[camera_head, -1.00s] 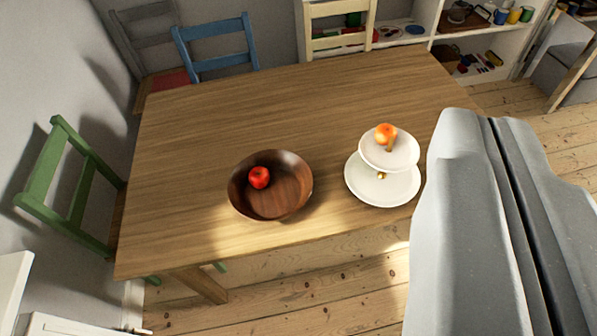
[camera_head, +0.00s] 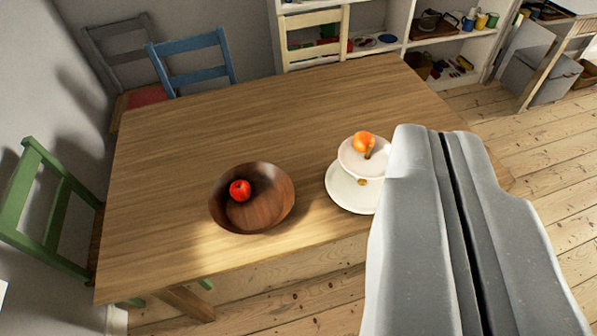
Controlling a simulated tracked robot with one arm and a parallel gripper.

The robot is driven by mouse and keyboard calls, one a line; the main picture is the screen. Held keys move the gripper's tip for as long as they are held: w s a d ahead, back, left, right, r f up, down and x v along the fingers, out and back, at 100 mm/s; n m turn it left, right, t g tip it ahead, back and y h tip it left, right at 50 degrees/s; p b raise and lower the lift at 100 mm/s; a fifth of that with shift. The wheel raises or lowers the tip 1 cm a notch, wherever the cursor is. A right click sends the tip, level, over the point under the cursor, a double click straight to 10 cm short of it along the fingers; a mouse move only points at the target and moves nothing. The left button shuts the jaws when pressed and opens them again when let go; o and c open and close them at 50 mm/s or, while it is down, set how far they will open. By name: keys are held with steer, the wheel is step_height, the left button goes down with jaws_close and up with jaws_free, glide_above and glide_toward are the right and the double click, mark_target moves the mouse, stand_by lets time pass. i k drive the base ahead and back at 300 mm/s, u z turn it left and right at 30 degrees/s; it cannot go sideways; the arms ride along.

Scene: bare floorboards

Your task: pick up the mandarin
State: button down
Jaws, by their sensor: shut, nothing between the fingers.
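An orange fruit that looks like the mandarin (camera_head: 362,141) sits on the upper plate of a white two-tier stand (camera_head: 346,196) on the table. A small brownish thing (camera_head: 369,153) lies against its lower right side; I cannot tell what it is. My gripper (camera_head: 422,132) is the large grey shape at the right. Its two fingers are together with only a thin dark seam between them, and it holds nothing. In the picture its tip lies just right of the stand and covers the right part of the lower plate.
A wooden bowl (camera_head: 270,208) with a red apple (camera_head: 240,190) stands left of the stand. The wooden table (camera_head: 240,120) is otherwise clear. Green (camera_head: 48,195), blue (camera_head: 195,74) and cream (camera_head: 315,45) chairs surround it. White shelves (camera_head: 396,40) stand behind.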

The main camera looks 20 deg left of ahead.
mark_target(361, 141)
steer(key=z, duration=0.6)
steer(key=i, duration=1.45)
steer(key=u, duration=1.55)
